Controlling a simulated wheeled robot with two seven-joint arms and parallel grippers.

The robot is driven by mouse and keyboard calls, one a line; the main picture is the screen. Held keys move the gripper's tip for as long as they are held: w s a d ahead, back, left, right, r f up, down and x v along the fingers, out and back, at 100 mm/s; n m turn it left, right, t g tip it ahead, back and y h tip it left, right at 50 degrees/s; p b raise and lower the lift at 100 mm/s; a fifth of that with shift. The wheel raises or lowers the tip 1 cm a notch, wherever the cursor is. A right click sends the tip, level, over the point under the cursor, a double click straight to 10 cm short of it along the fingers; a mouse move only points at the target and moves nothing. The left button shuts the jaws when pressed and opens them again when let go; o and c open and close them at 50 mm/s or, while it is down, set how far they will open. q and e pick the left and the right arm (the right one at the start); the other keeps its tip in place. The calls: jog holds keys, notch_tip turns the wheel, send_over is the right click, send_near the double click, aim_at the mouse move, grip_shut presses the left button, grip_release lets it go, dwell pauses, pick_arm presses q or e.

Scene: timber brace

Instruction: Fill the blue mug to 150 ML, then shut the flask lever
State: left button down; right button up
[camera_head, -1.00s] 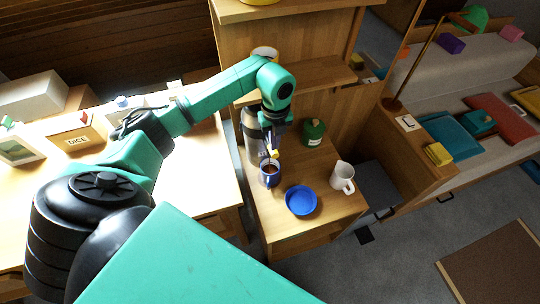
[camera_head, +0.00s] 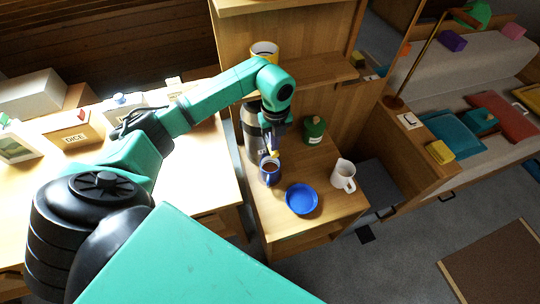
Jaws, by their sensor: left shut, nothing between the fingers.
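The blue mug (camera_head: 269,178) stands on the wooden cabinet top, with dark liquid visible inside it. The flask (camera_head: 252,135) is a dark and silver cylinder standing just behind the mug, partly hidden by my left arm. A small yellow part (camera_head: 274,155), perhaps the flask lever, shows just above the mug. My left gripper (camera_head: 272,147) points down at the flask's front, close to the yellow part. Its fingers are shut and small in the picture. The liquid level and the lever's position are too small to read. My right gripper is not in view.
A blue dish (camera_head: 301,199) lies right of the mug, with a white jug (camera_head: 343,175) farther right. A green canister (camera_head: 314,130) stands behind. A yellow-rimmed cup (camera_head: 264,49) sits on the shelf above. A box marked DICE (camera_head: 75,136) is on the left table.

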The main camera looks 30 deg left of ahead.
pick_arm(q)
notch_tip(320, 180, up, 6)
jog(key=p, duration=0.4)
jog(key=shift+r, duration=0.2)
